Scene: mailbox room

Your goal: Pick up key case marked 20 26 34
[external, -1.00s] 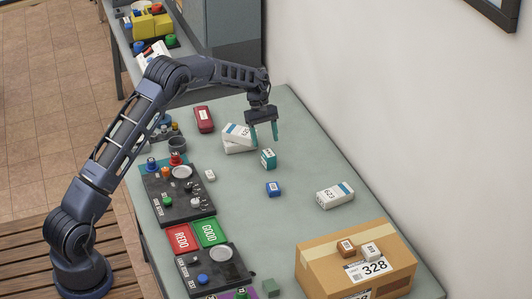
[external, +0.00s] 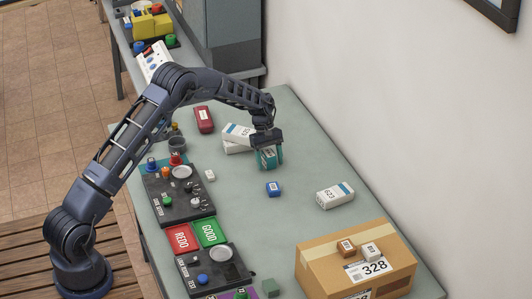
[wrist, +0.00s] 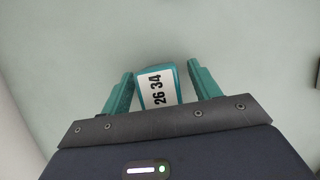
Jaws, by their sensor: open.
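The key case (wrist: 156,88) is a small teal block with a white label. In the wrist view the label reads 26 34, and its lower part is hidden by my gripper's body. My gripper (wrist: 160,84) is open, with one teal finger on each side of the case. A small gap shows at each side of the case. In the external view my gripper (external: 268,160) is low over the table at the teal key case (external: 267,153), which is partly hidden by the fingers.
White boxes (external: 238,134) lie just behind my gripper, with a red case (external: 204,119) to their left. A small blue box (external: 273,189) stands in front, and a white box (external: 335,195) lies to the right. A cardboard box (external: 330,265) and control panels (external: 180,195) stand nearer the camera.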

